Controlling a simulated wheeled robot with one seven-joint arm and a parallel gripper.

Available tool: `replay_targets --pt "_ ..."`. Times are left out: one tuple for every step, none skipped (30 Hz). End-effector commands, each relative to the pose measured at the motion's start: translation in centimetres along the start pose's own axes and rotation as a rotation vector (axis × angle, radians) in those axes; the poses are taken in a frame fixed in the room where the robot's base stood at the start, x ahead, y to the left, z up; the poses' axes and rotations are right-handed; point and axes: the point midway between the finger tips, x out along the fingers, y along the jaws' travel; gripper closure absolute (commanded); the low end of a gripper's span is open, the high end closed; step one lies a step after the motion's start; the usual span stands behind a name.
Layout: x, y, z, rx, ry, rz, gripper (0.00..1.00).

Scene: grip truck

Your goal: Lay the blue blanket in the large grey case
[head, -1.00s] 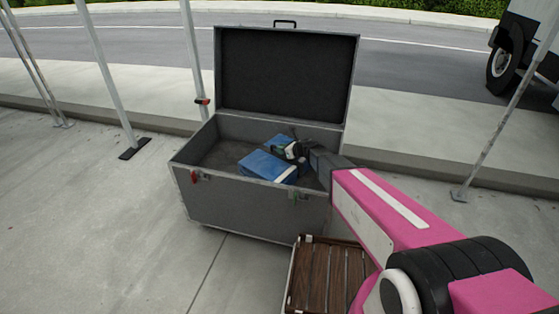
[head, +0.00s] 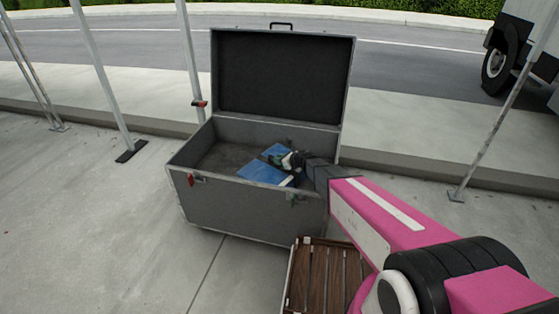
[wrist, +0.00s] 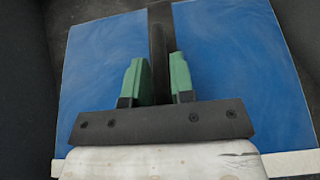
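The blue blanket (head: 262,173) is a flat folded block with a white edge and a dark strap across it. In the head view it is down inside the large grey case (head: 245,212), toward the right side, its near edge partly hidden by the front wall. Whether it touches the floor is not clear. My gripper (head: 290,161) is above the blanket, inside the case opening. In the wrist view my gripper's green fingers (wrist: 160,80) stand close on both sides of the dark strap, with the blue blanket (wrist: 225,65) filling the view below.
The case lid (head: 282,75) stands open at the back. A brown slatted crate (head: 322,278) stands close to the case's front right corner. Thin metal poles (head: 100,80) rise on both sides. The case's left part is empty.

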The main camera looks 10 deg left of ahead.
Motion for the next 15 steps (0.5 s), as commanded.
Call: replay_targets --pt "0.0 0.0 0.0 0.000 0.000 0.000 0.60" --pt "0.0 0.0 0.0 0.000 0.000 0.000 0.58" --pt "0.0 0.0 0.0 0.000 0.000 0.000 0.58" --pt "0.0 0.0 0.0 0.000 0.000 0.000 0.58" --pt "0.0 0.0 0.0 0.000 0.000 0.000 0.58" --pt "0.0 0.0 0.0 0.000 0.000 0.000 0.58" --pt "0.0 0.0 0.0 0.000 0.000 0.000 0.58" --pt "0.0 0.0 0.0 0.000 0.000 0.000 0.58" --pt "0.0 0.0 0.1 0.000 0.000 0.000 0.58" --pt "0.0 0.0 0.1 0.000 0.000 0.000 0.58" --pt "-0.1 0.0 0.2 0.000 0.000 0.000 0.58" --pt "-0.2 0.0 0.3 0.000 0.000 0.000 0.58" --pt "-0.5 0.1 0.3 0.000 0.000 -0.001 0.58" --pt "-0.8 0.1 0.3 0.001 0.000 -0.001 0.58" --pt "-1.3 0.1 0.3 0.001 0.000 -0.001 0.58"
